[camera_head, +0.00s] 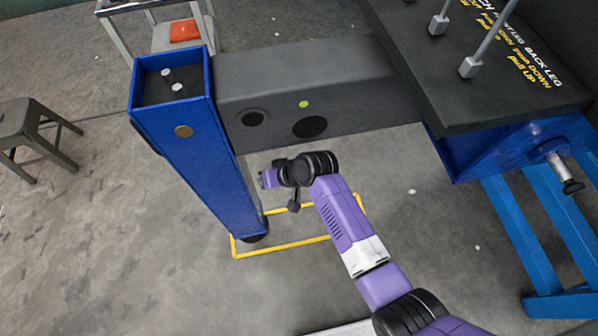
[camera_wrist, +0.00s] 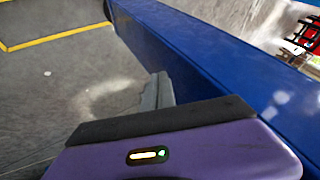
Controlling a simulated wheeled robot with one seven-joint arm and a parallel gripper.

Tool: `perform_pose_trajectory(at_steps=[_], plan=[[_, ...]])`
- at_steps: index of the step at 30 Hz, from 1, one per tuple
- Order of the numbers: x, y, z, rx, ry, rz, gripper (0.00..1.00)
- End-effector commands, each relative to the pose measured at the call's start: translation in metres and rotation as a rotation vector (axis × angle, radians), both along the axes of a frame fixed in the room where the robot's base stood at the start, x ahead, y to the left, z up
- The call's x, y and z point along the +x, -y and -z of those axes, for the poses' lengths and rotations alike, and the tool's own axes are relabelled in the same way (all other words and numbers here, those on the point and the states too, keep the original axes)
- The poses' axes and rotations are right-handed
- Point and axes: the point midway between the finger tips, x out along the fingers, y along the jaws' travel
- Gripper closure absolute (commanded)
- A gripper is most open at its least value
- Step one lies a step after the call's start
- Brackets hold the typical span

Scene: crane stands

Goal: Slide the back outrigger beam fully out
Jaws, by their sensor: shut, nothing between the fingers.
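The outrigger beam (camera_head: 310,80) is a dark grey box between the blue crane body (camera_head: 480,150) on the right and an upright blue leg (camera_head: 190,150) at its left end. It has two dark round holes and a green dot (camera_head: 304,104) on its near side. My gripper (camera_head: 264,180) is just right of the leg, below the beam, shut and empty. In the wrist view the closed fingertips (camera_wrist: 158,90) are close beside the blue leg (camera_wrist: 200,60); I cannot tell whether they touch it.
A yellow floor outline (camera_head: 290,244) surrounds the leg's foot. A stool (camera_head: 30,125) stands at left, and a trolley with an orange item (camera_head: 185,31) stands behind the leg. The control panel with levers (camera_head: 470,68) is at upper right.

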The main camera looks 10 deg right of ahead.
Motion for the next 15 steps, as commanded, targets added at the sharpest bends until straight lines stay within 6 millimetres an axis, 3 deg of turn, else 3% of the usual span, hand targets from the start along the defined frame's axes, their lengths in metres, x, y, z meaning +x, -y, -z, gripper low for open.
perform_pose_trajectory(at_steps=[1, 6, 15], plan=[[0.000, -0.013, 0.000, -0.001, 0.002, -0.004, 1.00], [0.001, -0.043, 0.000, -0.002, 0.003, 0.000, 1.00], [0.001, -0.063, 0.000, -0.002, 0.001, 0.003, 1.00]])
